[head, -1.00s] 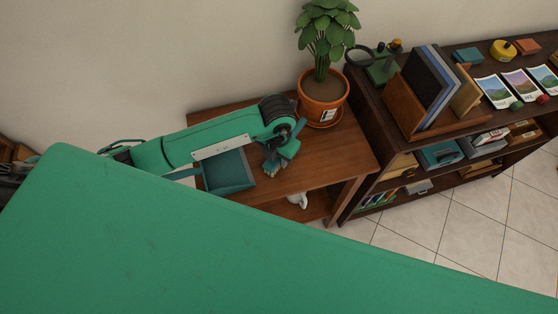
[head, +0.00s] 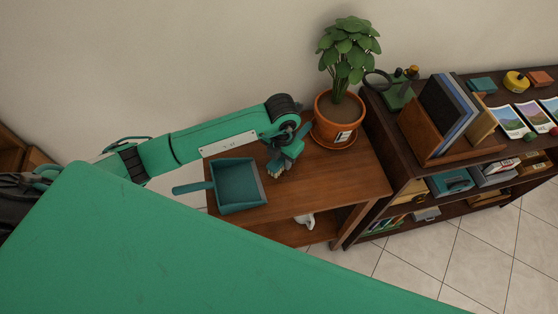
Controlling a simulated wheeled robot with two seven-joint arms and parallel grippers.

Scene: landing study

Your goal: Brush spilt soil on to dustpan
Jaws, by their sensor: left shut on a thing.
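The teal dustpan (head: 238,187) lies on the wooden table (head: 325,190), its handle pointing left. My left arm reaches in from the left behind it. My left gripper (head: 287,158) is at the dustpan's right, low over the table. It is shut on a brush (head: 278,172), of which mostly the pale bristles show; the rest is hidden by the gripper. The bristles are close to the table top, a little right of the pan's edge. I cannot make out any spilt soil on the table. My right gripper is out of view.
A plant in a terracotta pot (head: 339,112) stands on its saucer at the table's back right, close to my left gripper. A dark shelf (head: 390,130) with books and cards is at the right. A white object (head: 306,220) is on the table's lower shelf. The table's front right is clear.

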